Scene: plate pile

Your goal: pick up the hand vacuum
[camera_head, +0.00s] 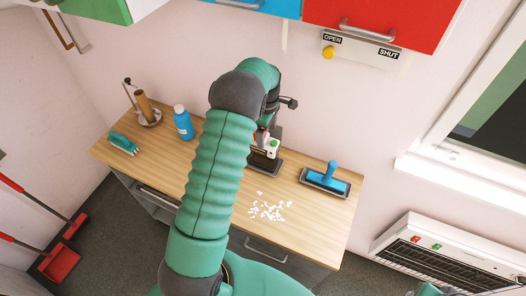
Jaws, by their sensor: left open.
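What looks like the hand vacuum (264,161) stands on the wooden counter (312,216), a little right of its middle and towards the wall. It shows a pale body with red and green parts and a dark base. My teal left arm crosses in front and hides part of it. My left gripper (273,112) is open above the upper part of the vacuum, mostly hidden behind my own wrist. I cannot tell whether it touches the vacuum. My right gripper is not in view.
White scraps (268,211) lie on the counter in front. A blue-handled scrubber (326,179) lies to the right. Cabinets (385,22) hang above.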

